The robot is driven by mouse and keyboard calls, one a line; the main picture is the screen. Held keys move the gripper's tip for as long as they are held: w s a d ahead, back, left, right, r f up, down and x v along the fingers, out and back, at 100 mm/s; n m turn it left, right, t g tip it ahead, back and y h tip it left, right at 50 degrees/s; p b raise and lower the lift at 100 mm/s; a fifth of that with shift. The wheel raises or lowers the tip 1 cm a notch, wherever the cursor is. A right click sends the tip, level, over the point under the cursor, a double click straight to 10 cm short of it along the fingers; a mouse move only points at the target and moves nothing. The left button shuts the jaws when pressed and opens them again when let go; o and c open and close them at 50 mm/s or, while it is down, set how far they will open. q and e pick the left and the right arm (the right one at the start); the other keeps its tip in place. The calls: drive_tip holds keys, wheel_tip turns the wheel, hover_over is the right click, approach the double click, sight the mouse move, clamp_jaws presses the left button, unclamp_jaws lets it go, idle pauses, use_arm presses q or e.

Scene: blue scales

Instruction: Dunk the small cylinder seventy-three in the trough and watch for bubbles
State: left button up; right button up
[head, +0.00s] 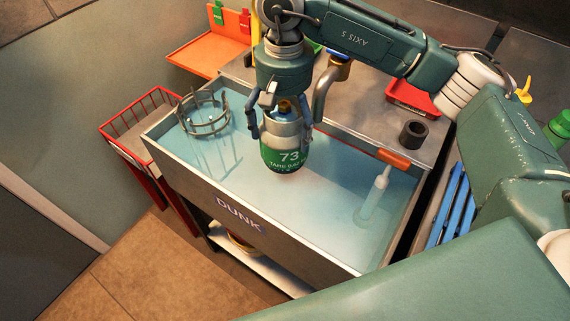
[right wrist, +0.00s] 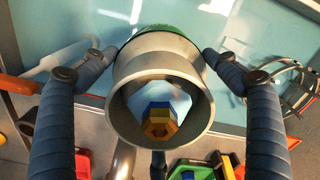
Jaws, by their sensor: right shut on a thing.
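The small cylinder (head: 284,156) is green with a pale top and reads 73. It hangs upright over the middle of the trough (head: 290,247), whose front wall reads DUNK. My right gripper (head: 279,130) is shut on it from above, a finger on either side. In the right wrist view, the cylinder's pale collar (right wrist: 128,105) and brass valve (right wrist: 160,123) sit between the fingers. The trough holds pale blue water (head: 320,195). I cannot tell whether the cylinder's base touches the water. I see no bubbles. My left gripper is not in view.
A wire ring stand (head: 205,128) stands in the trough's left end. A clear tube with an orange handle (head: 375,192) is at its right end. A red wire basket (head: 135,127) is left of the trough. Behind are a red tray (head: 413,98) and a dark ring (head: 412,134).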

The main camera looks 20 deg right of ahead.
sight(284, 103)
drive_tip(key=shift+r+p, duration=1.3)
drive_tip(key=shift+r, duration=1.65)
